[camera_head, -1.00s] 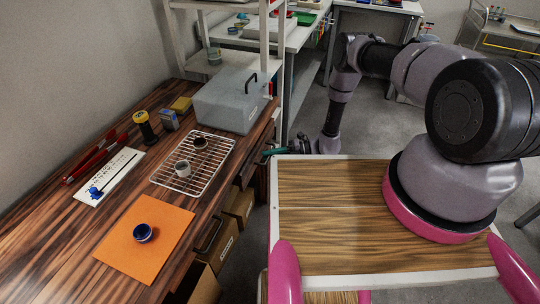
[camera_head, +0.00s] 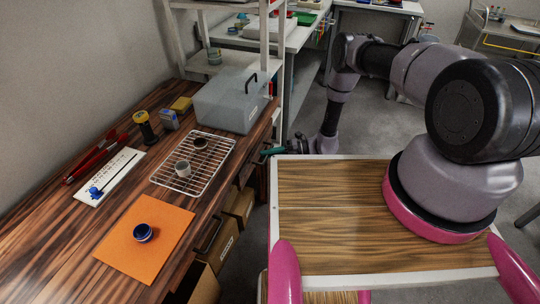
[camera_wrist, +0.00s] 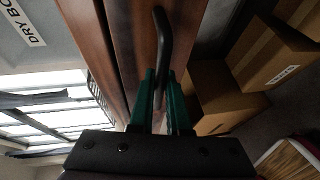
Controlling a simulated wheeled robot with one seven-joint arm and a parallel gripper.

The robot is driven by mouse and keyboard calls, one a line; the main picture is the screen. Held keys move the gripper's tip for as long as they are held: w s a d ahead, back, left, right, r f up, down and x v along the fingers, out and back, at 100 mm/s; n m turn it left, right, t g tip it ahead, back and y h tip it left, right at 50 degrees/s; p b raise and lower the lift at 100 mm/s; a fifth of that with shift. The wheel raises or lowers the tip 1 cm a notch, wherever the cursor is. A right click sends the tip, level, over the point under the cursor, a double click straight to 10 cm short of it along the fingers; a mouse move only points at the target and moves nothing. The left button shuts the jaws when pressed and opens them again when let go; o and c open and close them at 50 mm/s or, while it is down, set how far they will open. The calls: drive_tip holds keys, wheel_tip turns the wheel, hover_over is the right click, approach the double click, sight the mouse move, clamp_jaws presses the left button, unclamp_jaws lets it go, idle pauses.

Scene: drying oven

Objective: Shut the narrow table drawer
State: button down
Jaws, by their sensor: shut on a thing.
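In the wrist view, a dark curved handle (camera_wrist: 162,45) stands out from a brown wooden drawer front (camera_wrist: 137,30). My gripper (camera_wrist: 165,85) has its green fingers on both sides of this handle and is shut on it. A thin dark line runs between the drawer front and the table edge; I cannot tell how far the drawer stands out. In the head view, my gripper (camera_head: 273,151) is at the table's right side, near the grey box, and the handle it holds is too small to make out. The wooden table (camera_head: 62,225) fills the left.
Another dark handle (camera_head: 209,236) sits nearer on the table's side. Cardboard boxes (camera_head: 223,243) stand below it. On the tabletop are a wire rack (camera_head: 211,181), an orange sheet (camera_head: 160,263) and a grey box (camera_head: 228,105). My arm reaches over open floor at right.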

sight(258, 152)
drive_tip(key=shift+w+a, duration=0.35)
drive_tip(key=shift+a, duration=0.45)
drive_tip(key=shift+w+a, duration=0.3)
drive_tip(key=shift+a, duration=0.5)
drive_tip(key=c, duration=0.9)
unclamp_jaws()
drive_tip(key=d, duration=0.3)
drive_tip(key=d+r, duration=0.1)
drive_tip(key=d, duration=0.3)
drive_tip(key=d+r, duration=0.1)
drive_tip(key=d, duration=0.2)
drive_tip(key=shift+w+d, duration=0.25)
